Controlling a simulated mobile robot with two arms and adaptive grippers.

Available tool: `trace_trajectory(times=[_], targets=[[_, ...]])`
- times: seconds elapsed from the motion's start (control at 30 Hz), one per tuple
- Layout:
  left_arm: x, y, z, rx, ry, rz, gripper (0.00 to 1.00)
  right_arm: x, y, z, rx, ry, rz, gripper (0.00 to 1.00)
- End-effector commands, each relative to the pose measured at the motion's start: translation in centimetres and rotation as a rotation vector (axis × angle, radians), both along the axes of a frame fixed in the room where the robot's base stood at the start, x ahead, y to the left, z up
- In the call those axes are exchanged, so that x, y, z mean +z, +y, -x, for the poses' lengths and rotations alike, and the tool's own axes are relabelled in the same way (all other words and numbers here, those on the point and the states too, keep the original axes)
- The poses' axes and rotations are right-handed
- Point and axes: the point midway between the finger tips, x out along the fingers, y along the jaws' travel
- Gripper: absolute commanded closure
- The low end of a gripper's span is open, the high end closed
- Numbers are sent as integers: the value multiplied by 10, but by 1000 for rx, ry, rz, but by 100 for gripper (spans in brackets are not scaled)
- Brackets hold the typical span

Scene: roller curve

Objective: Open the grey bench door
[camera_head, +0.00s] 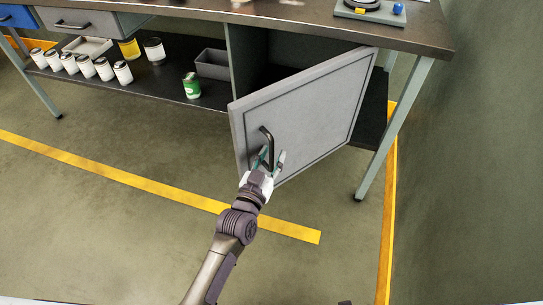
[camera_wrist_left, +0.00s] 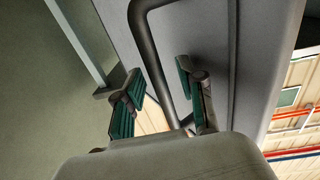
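The grey bench door (camera_head: 315,105) stands partly open, swung out from the bench on its right-hand side. Its dark bar handle (camera_head: 265,136) is near the door's free left edge. My left gripper (camera_head: 268,160) is at the lower part of the handle. In the left wrist view the handle (camera_wrist_left: 150,50) runs between the two fingers of the gripper (camera_wrist_left: 157,80). The fingers are spread, with gaps between the pads and the bar, so it does not look clamped. My right gripper is not in view.
The bench top (camera_head: 290,22) is above the door, with a bench leg (camera_head: 395,125) to the right. Several white-lidded jars (camera_head: 85,66), a green can (camera_head: 191,85) and a grey bin (camera_head: 212,64) are on the lower shelf. The floor in front is clear, with yellow lines (camera_head: 120,175).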

Motion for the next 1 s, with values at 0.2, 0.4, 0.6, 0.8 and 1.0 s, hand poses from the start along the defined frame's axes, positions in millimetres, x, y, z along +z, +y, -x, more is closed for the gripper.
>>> trace_trajectory(times=[0.2, 0.4, 0.6, 0.8, 1.0], targets=[[-1, 8, 19, 0, 2, -2, 61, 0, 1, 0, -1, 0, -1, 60], [-1, 23, 59, 0, 3, -1, 61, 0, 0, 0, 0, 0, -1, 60], [-1, 36, 94, -1, 2, -2, 61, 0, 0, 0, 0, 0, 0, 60], [0, 42, 110, -1, 0, -1, 61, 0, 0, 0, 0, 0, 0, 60], [0, 43, 113, -1, 0, 0, 61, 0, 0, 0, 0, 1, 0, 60]])
